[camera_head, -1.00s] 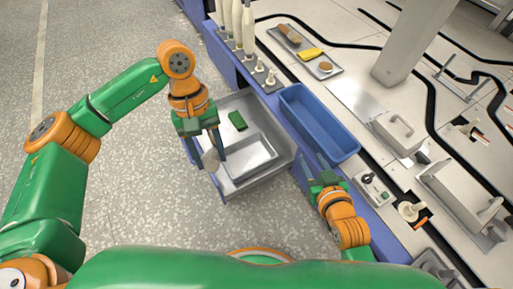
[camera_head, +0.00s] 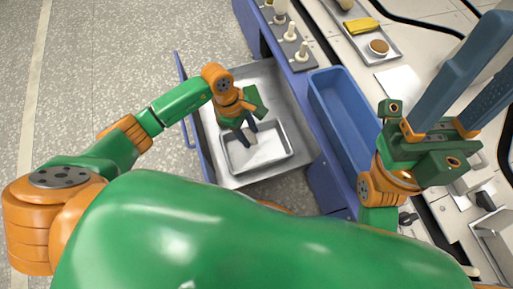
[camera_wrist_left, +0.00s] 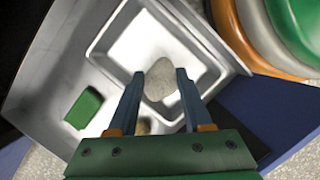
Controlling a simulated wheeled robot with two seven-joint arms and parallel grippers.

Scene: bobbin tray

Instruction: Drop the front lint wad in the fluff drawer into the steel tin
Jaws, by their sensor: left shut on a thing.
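The pale grey lint wad (camera_wrist_left: 160,80) sits between the fingertips of my left gripper (camera_wrist_left: 162,82) in the left wrist view. The left gripper (camera_head: 246,139) is shut on it, above the steel tin (camera_head: 284,154). The tin, a shallow rectangular pan, also shows in the left wrist view (camera_wrist_left: 108,40), behind the wad. It stands inside the open fluff drawer (camera_head: 230,176). The wad is not clear in the head view. My right gripper (camera_head: 492,60) is raised at the right, its fingers apart and empty.
A green block (camera_head: 257,97) lies in the drawer beside the tin; it also shows in the left wrist view (camera_wrist_left: 85,108). A small brownish thing (camera_wrist_left: 144,125) is partly hidden behind my fingers. A blue bin (camera_head: 345,120) stands on the bench right of the drawer.

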